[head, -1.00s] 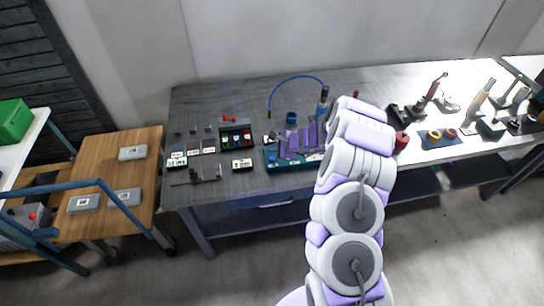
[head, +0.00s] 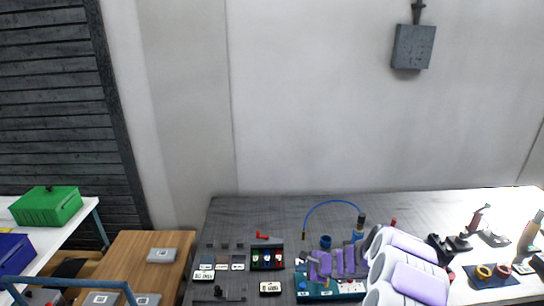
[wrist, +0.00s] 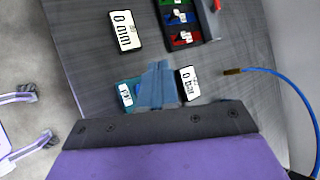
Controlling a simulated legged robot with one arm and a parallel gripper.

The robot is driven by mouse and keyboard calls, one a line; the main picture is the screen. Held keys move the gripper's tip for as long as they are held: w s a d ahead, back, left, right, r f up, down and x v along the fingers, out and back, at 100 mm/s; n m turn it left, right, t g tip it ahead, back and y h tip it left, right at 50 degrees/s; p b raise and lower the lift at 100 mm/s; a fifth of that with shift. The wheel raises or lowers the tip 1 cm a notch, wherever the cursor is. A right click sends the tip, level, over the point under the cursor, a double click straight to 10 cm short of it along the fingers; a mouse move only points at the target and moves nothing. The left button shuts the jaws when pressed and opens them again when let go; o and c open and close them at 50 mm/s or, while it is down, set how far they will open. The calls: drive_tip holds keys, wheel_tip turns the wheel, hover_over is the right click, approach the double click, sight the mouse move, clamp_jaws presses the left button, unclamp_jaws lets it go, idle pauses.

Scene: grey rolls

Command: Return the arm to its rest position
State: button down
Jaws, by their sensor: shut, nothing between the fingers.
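My arm (head: 405,268) is white and lilac and reaches over the grey workbench (head: 228,232) from the lower right in the head view. My gripper (wrist: 158,68) shows in the wrist view as blue-grey fingers closed together beyond a dark plate and purple body. Nothing is held between them. The fingers point at the bench top, between a small white label block (wrist: 189,83) and a teal item (wrist: 127,94) that they partly cover. In the head view, purple parts sit over the teal base (head: 305,292); the fingertips cannot be made out there.
A bin rack with red, green and blue compartments (head: 267,257) stands left of the arm. A blue cable (head: 330,203) arches behind. Black tools and a mat with rings (head: 484,272) lie to the right. A wooden cart (head: 140,252) and green box (head: 47,206) are at left.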

drive_tip(key=s+a+r+n+g+y, duration=0.1)
drive_tip(key=s+a+r+n+g, duration=0.1)
drive_tip(key=s+a+r+n, duration=0.35)
drive_tip(key=s+a+r+n+g+y, duration=0.1)
drive_tip(key=s+a+r+n+g, duration=0.15)
drive_tip(key=s+a+r, duration=0.65)
drive_tip(key=s+d+r+n+g, duration=0.1)
drive_tip(key=s+d+r+n, duration=0.1)
drive_tip(key=s+r+n, duration=0.35)
drive_tip(key=s+d+r+n+g+h, duration=0.1)
drive_tip(key=s+d+h, duration=0.2)
drive_tip(key=s, duration=0.7)
drive_tip(key=s+d+r+n+g+h+b, duration=0.1)
drive_tip(key=s+d+n+h, duration=0.1)
drive_tip(key=s+d, duration=0.4)
drive_tip(key=s+d+n+g+h, duration=0.1)
drive_tip(key=s+d+h, duration=0.2)
drive_tip(key=s, duration=1.2)
drive_tip(key=shift+s+d+r+h, duration=0.2)
drive_tip(key=shift+d+r+h, duration=0.15)
drive_tip(key=shift+d, duration=0.4)
